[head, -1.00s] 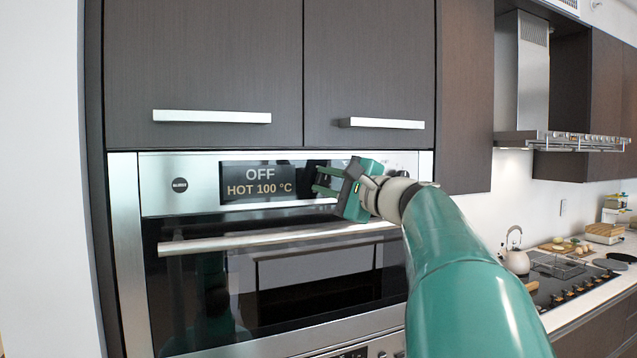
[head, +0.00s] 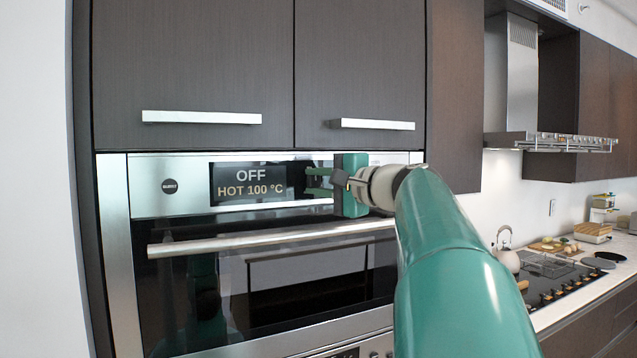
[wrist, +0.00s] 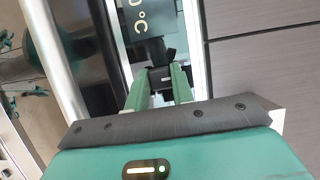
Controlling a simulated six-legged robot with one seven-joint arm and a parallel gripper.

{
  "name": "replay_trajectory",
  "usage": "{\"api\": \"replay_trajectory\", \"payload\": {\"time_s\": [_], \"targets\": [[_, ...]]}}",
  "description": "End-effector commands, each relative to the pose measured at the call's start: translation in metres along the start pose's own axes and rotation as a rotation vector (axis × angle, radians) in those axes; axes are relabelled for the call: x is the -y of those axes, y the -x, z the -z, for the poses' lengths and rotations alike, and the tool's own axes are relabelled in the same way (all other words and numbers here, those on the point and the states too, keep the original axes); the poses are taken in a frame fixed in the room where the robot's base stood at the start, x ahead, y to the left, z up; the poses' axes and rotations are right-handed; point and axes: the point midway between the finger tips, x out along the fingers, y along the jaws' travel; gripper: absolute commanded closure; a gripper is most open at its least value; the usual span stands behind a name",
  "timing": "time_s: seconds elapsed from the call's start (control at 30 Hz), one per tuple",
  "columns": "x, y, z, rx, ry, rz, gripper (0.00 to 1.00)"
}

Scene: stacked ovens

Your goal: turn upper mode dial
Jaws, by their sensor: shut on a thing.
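The upper oven's control panel (head: 150,185) is a steel strip. Its dark display (head: 247,182) reads "OFF" and "HOT 100 °C". My gripper (head: 316,182) is at the panel, just right of the display. In the wrist view, my two green fingers (wrist: 160,85) are closed on the sides of a small dark dial (wrist: 160,76). Part of the display (wrist: 143,17) shows beyond it. In the head view, the dial is mostly hidden by my fingers and gripper body.
The oven door handle (head: 270,237) is a long bar just below my gripper. Dark cabinets with silver handles (head: 202,117) are above. A cooktop (head: 560,283) and kettle (head: 506,255) stand on the counter to the right.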

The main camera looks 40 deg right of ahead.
Motion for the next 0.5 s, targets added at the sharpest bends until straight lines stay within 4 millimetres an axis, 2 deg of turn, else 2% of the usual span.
{"api": "replay_trajectory", "payload": {"time_s": [0.07, 0.1, 0.2, 0.5], "targets": [[-0.0001, -0.0002, -0.0001, 0.000, 0.002, 0.000, 0.99], [-0.0001, -0.0002, -0.0001, 0.000, 0.002, 0.000, 0.74], [-0.0001, -0.0002, -0.0001, 0.000, 0.001, 0.000, 0.55], [0.0001, 0.0008, -0.0001, 0.000, 0.000, 0.000, 0.55]]}}
